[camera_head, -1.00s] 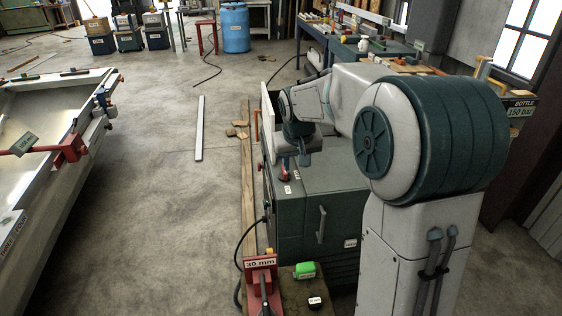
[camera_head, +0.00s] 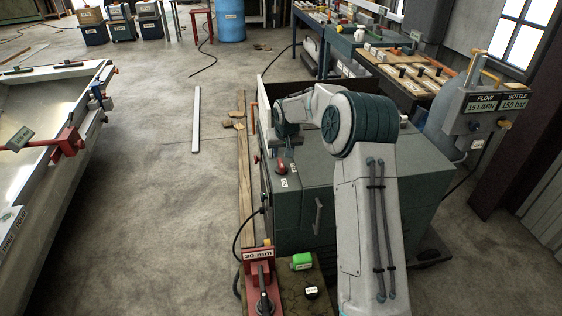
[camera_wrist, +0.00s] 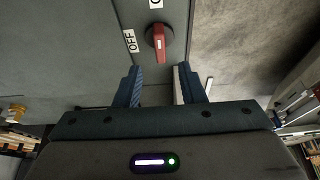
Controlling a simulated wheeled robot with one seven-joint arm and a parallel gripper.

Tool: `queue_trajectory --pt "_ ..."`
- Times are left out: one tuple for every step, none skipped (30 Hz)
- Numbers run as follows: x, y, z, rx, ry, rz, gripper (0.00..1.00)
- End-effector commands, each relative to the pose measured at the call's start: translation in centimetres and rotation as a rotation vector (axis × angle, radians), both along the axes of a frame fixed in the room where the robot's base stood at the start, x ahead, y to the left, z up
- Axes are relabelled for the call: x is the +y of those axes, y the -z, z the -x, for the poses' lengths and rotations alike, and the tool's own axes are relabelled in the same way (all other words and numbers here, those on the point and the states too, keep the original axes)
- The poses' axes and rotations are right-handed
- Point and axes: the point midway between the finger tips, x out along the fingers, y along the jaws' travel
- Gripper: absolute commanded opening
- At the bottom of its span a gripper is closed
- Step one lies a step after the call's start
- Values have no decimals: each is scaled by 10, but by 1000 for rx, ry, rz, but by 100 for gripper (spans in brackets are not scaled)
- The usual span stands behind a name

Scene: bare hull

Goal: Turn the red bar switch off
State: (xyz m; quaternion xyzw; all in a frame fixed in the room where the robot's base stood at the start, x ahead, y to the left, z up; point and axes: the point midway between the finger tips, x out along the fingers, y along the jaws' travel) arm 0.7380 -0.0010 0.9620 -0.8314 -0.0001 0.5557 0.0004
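The red bar switch (camera_head: 281,168) is on top of the green cabinet (camera_head: 335,170), near its left edge, with small white labels beside it. In the wrist view the red bar (camera_wrist: 159,43) sits on a dark round base, its length running up and down the picture. An OFF label (camera_wrist: 130,41) is to its left, and another label, cut off by the frame, is above it. My gripper (camera_wrist: 157,72) is open, and its two fingers stand apart just below the bar, with nothing between them.
A red box (camera_head: 257,254) marked 30 mm, with a dark handle, stands in front of the cabinet beside a green item (camera_head: 301,261). A gauge panel (camera_head: 487,104) stands at the right. A boat-like hull (camera_head: 60,130) is at the left.

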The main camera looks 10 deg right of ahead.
Motion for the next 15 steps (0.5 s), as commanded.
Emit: queue_trajectory --pt "0 9 -4 4 0 -1 36" --pt "0 14 -6 3 -1 0 36" --pt "1 21 -8 4 -1 0 36" --pt "1 26 -10 4 -1 -1 36" --pt "1 31 -13 3 -1 -1 36" --pt "1 37 -15 2 -1 -1 36" --pt "1 41 -17 2 -2 1 36" --pt "1 46 -19 3 -1 0 36" --pt "0 51 -21 2 -1 0 36" --pt "0 55 -22 2 0 0 36" --pt "0 58 -24 2 0 0 36" --pt "0 61 -26 1 0 0 36" --pt "0 64 -27 1 0 0 36" --pt "0 66 -28 1 -1 0 36" --pt "0 69 -29 0 -1 1 36"
